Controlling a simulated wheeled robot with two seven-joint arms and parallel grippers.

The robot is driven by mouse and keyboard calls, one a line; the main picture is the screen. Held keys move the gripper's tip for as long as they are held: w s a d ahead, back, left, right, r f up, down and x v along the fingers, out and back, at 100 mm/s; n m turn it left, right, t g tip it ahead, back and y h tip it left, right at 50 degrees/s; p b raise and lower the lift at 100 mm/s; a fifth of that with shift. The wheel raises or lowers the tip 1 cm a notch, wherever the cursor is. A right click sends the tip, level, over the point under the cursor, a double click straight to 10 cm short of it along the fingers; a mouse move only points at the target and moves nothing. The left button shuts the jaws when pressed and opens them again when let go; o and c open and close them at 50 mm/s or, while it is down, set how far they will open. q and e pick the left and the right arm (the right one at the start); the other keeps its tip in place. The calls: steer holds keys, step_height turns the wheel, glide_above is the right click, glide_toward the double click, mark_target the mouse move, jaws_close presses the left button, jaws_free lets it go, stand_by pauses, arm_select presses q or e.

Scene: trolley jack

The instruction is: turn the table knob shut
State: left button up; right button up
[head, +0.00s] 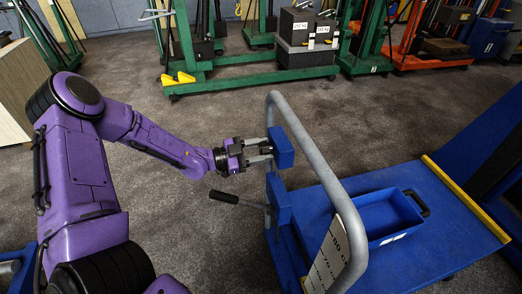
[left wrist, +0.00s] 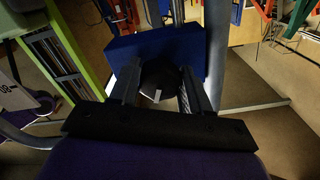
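My left gripper (head: 267,150) reaches in from the left to a blue block (head: 282,147) on the grey handle side of the blue trolley table. In the left wrist view, a black knob (left wrist: 158,78) with a small white mark stands in front of the blue block (left wrist: 165,50). The two fingers of the left gripper (left wrist: 160,92) lie on either side of the knob, apart from each other. I cannot tell whether they press on it. In the head view the knob is mostly hidden by the fingers. My right gripper is not in view.
The grey tube handle (head: 322,165) rises beside the gripper. A black-gripped lever (head: 224,197) sticks out to the left below it. A blue bin (head: 388,217) sits on the blue platform (head: 440,235). Green lifting equipment (head: 250,84) stands behind; the carpet between is clear.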

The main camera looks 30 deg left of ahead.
arm_select(q)
steer(key=shift+c, duration=0.8)
steer(key=shift+n+p, duration=0.5)
steer(key=shift+n, duration=0.5)
steer(key=n, duration=0.2)
steer(key=shift+n, duration=0.3)
steer(key=shift+s, duration=0.1)
steer(key=shift+f, duration=0.1)
steer(key=o, duration=1.1)
steer(key=shift+c, duration=0.2)
steer(key=v, duration=1)
steer(key=shift+s+a+p, duration=0.15)
steer(key=shift+s+p, duration=0.05)
steer(key=shift+p, duration=0.2)
